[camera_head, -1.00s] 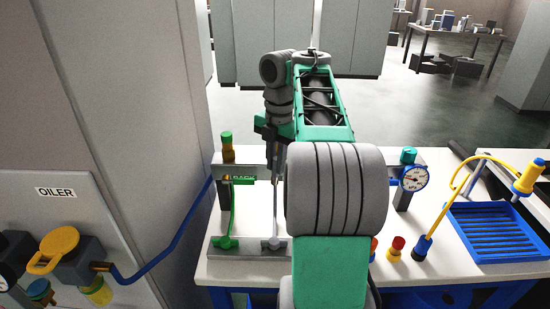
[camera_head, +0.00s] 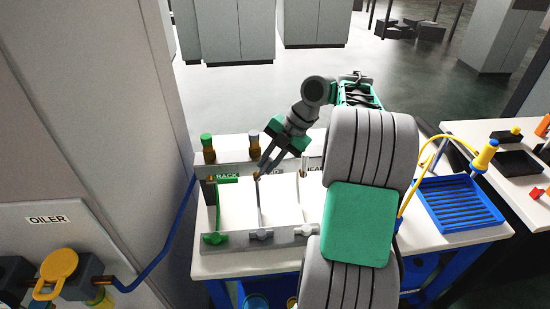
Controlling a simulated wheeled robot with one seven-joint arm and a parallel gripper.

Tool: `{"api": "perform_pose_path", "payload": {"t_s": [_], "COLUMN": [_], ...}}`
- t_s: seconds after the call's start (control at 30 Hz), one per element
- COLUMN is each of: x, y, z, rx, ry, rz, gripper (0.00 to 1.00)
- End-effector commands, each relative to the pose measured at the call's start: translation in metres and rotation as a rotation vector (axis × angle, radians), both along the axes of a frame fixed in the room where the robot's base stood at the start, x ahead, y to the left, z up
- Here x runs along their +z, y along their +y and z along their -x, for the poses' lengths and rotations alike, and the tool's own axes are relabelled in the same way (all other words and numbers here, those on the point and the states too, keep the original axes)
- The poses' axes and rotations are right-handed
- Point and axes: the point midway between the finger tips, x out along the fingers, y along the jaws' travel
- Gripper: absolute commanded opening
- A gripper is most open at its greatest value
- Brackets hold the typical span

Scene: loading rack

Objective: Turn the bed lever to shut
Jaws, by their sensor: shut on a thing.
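The loading rack's grey valve rail (camera_head: 240,169) runs along the back of the white bench. It carries a green label reading RACK, a label partly hidden by my gripper with only a final D showing, and a partly covered label at right. My gripper (camera_head: 261,170) reaches down and left to the rail at that middle label. Its fingers are shut on the bed lever, which they mostly hide. The thin grey line (camera_head: 260,210) below runs down to a grey fitting (camera_head: 261,234) on the front rail.
A green lever (camera_head: 226,179) sits just left of my gripper. Two capped fittings, one green-topped (camera_head: 207,147), stand behind the rail. A blue tray (camera_head: 460,205) lies at right. The oiler panel (camera_head: 45,240) and a tall grey wall flank the bench at left.

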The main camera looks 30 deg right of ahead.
Motion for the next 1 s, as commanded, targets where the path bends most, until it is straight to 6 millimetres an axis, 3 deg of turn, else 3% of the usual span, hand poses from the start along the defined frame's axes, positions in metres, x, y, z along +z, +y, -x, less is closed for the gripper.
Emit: {"api": "perform_pose_path", "payload": {"t_s": [0.3,0.33,0.6,0.83,1.0], "x": [0.0,0.0,0.0,0.001,0.023], "y": [0.0,0.0,-0.001,-0.002,-0.014], "z": [-0.001,-0.001,0.0,0.0,0.004], "rx": [0.0,0.0,-0.002,-0.003,-0.004], "ry": [-0.003,-0.004,-0.002,-0.002,-0.004], "rz": [-0.002,-0.002,-0.001,-0.001,0.001], "gripper": [0.0,0.19,0.39,0.39,0.39]}}
